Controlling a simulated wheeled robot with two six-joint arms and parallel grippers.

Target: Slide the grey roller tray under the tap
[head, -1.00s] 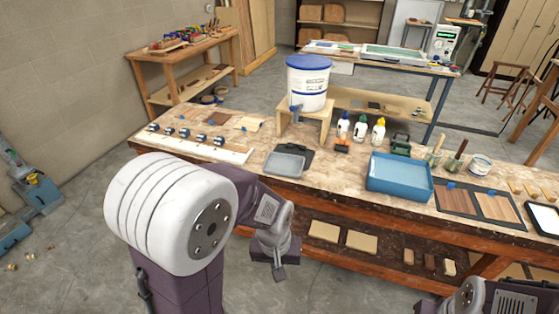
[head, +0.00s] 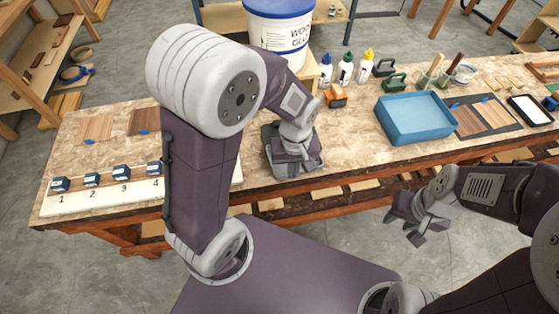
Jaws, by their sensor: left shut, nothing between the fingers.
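The grey roller tray (head: 274,158) lies on the worktop in the middle of the head view, mostly covered by my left gripper and wrist. My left gripper (head: 298,166) is shut, pointing down over the tray, with nothing between its fingers. I cannot tell whether it touches the tray. The white glue tub (head: 280,35) with a blue lid stands behind the tray. Its tap is hidden behind my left arm. My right gripper (head: 408,232) hangs empty in front of the bench's front edge, and its opening is unclear.
An orange item (head: 336,96) and several glue bottles (head: 346,69) stand right of the tub. A blue tray (head: 414,118) sits further right. A white board (head: 105,195) with small numbered boxes lies at the left. Bare worktop shows between the orange item and the blue tray.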

